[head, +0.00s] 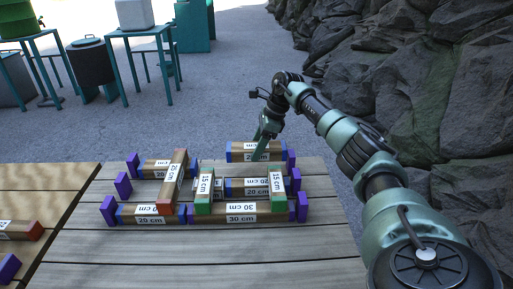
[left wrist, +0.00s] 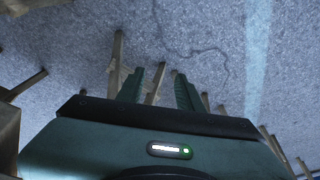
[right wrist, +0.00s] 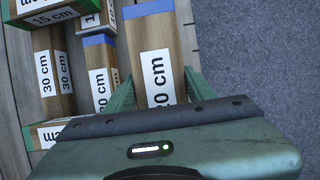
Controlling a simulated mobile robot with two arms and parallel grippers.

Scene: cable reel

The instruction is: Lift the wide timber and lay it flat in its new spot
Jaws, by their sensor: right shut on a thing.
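Several labelled wooden timbers with coloured ends lie on the slatted table (head: 150,245). My right gripper (head: 262,137) is over the back row, its fingers astride a wide timber marked 20 cm (head: 240,147) with blue ends. In the right wrist view this timber (right wrist: 155,45) sits between the two fingers (right wrist: 158,88), its label partly hidden by the gripper body. I cannot tell whether it is clear of what lies below. My left gripper (left wrist: 160,88) shows only in the left wrist view, open and empty, above grey ground.
Green-ended 15 cm timbers (head: 204,185) and a red-ended timber (head: 173,180) lie across 20 cm and 30 cm timbers (head: 240,218). Purple blocks (head: 123,185) stand at the row ends. The table's front is bare. A second table (head: 45,185) adjoins at left; rocks (head: 440,90) rise at right.

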